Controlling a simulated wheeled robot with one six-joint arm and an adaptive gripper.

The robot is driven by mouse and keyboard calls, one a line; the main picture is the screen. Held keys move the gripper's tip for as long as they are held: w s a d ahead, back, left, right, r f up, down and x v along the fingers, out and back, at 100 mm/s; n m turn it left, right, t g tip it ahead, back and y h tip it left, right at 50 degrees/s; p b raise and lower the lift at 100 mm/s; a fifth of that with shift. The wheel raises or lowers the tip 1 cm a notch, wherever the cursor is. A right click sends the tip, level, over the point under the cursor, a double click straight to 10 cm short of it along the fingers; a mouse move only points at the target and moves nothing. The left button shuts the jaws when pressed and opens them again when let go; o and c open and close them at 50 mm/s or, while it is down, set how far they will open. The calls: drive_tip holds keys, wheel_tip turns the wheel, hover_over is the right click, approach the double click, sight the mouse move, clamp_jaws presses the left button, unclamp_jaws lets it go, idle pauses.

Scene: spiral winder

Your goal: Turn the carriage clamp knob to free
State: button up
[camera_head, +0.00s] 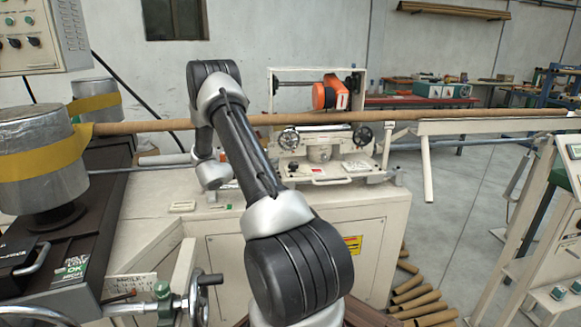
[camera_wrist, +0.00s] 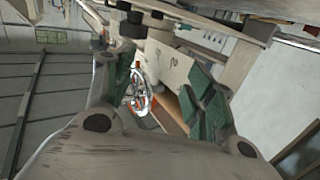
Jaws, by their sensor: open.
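The cream carriage (camera_head: 320,150) stands on the machine bed behind my arm, with a dark handwheel (camera_head: 289,138) at its left and another handwheel (camera_head: 363,135) at its right. I cannot tell which part is the clamp knob or how it is turned. My gripper (camera_wrist: 158,92) is open in the wrist view, with its green-padded fingers apart and nothing held between them. Dark round parts (camera_wrist: 131,26) show beyond the left finger; I cannot say whether one is the knob. In the head view my arm hides the gripper.
A long brown tube (camera_head: 290,119) crosses above the bed. A silver roll with a yellow band (camera_head: 35,150) stands at left. Brown tubes (camera_head: 415,297) lie on the floor at right.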

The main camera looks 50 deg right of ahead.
sight(291, 164)
drive_tip(key=s+d+f+g, duration=0.1)
drive_tip(key=d, duration=0.1)
drive_tip(key=s+d+f+g, duration=0.1)
drive_tip(key=s+d, duration=0.1)
drive_tip(key=s+d+m, duration=0.1)
drive_tip(key=s+d, duration=0.1)
drive_tip(key=shift+f+g, duration=0.4)
drive_tip(key=shift+s+d, duration=0.2)
drive_tip(key=shift+d, duration=0.45)
drive_tip(key=c, duration=1)
